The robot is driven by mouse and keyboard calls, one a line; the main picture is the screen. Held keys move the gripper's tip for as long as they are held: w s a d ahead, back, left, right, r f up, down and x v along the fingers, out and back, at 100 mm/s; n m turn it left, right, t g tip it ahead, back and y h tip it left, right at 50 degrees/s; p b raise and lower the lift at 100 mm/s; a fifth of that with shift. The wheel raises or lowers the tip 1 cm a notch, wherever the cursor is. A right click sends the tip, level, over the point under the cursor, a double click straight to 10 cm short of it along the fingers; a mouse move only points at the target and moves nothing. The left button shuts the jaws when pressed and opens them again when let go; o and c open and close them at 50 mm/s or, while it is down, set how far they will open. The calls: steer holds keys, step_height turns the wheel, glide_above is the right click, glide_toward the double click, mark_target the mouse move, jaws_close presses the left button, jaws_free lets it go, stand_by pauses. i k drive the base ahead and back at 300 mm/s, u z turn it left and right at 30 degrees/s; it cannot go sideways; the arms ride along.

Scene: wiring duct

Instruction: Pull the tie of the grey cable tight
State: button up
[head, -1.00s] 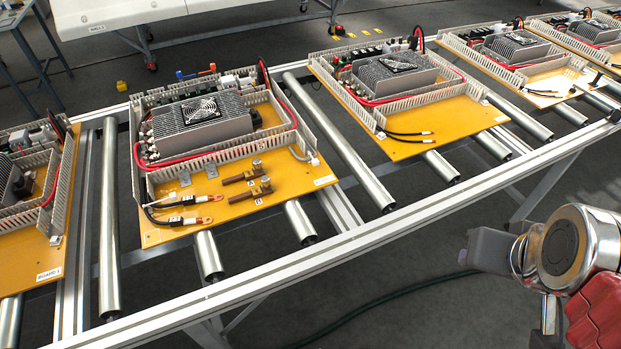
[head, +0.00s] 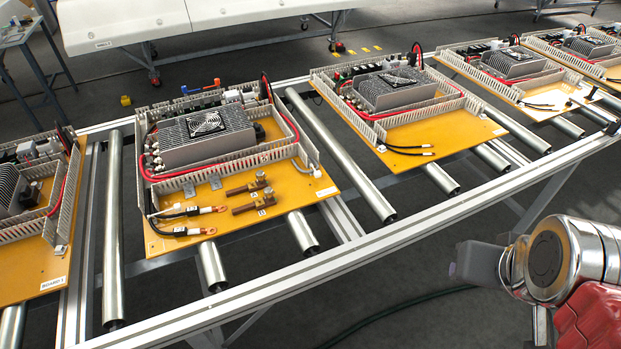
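A short grey cable (head: 307,157) curves out at the right end of the slotted duct on the middle orange board (head: 290,195). A small white piece (head: 317,173) sits at its lower end; I cannot tell whether it is the tie or a label. How tight any tie is cannot be made out. My gripper (head: 478,264) seems to be the dark grey block at the lower right, in front of the conveyor and well away from the grey cable. Its fingertips are not clear, and nothing held is visible.
The board also carries a finned heatsink unit (head: 205,138), copper lugs (head: 247,193) and black cables (head: 180,232). The conveyor's front rail (head: 300,280) lies between my arm and the board. Similar boards stand on both sides. The floor in front is mostly clear.

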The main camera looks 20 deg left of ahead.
mark_target(317, 173)
steer(key=u, duration=0.85)
steer(key=i, duration=1)
steer(key=u, duration=1.15)
steer(key=k, duration=0.4)
steer(key=u, duration=0.05)
